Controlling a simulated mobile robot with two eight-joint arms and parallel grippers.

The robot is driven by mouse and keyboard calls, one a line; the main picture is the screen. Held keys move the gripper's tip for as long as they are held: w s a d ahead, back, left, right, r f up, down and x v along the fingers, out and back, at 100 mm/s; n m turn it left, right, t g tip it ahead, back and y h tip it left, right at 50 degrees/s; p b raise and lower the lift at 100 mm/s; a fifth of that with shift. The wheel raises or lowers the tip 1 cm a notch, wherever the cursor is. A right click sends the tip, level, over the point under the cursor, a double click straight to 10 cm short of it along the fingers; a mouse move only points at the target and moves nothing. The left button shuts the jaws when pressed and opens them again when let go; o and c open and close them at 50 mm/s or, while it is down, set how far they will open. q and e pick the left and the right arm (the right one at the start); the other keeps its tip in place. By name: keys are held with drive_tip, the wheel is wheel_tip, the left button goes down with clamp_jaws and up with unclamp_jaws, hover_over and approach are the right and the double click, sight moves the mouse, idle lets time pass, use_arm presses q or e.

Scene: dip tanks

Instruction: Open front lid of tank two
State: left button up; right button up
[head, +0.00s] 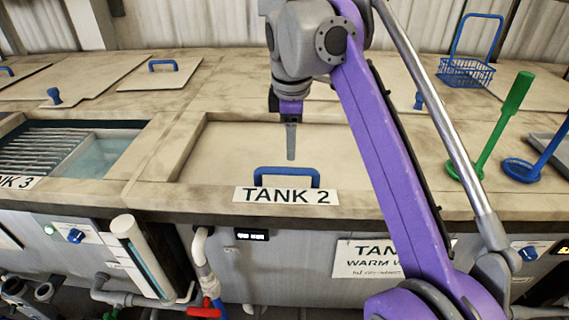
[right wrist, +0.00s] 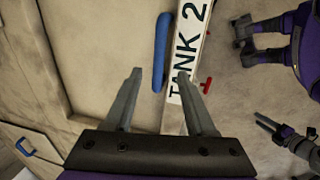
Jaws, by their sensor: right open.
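The front lid of tank two (head: 235,150) is a beige panel lying flat and shut in its recess. Its blue bar handle (head: 287,172) stands near the front edge, behind the TANK 2 label (head: 287,195). My right gripper (head: 291,140) points down above the lid, its tips a little above and behind the handle. In the right wrist view the open, empty gripper (right wrist: 159,73) has the near end of the blue handle (right wrist: 161,50) showing between its fingers, apparently below them. What looks like my left gripper (right wrist: 268,126) is small and dark there; its jaws are unclear.
Tank three (head: 100,155) at left is open, with a grille and liquid. Rear lids with blue handles (head: 163,65) lie behind. A blue basket (head: 466,72), a green ladle (head: 500,125) and a blue ladle (head: 540,155) stand at right. A red valve (head: 205,308) sits below the front edge.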

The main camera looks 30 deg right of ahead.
sight(291, 169)
drive_tip(key=f, duration=0.2)
drive_tip(key=w+f+b, duration=0.1)
drive_tip(key=f, duration=0.2)
drive_tip(key=d+f, duration=0.1)
drive_tip(key=f, duration=0.2)
drive_tip(key=shift+w+f, duration=0.2)
drive_tip(key=shift+w, duration=0.05)
clamp_jaws()
idle(1.0)
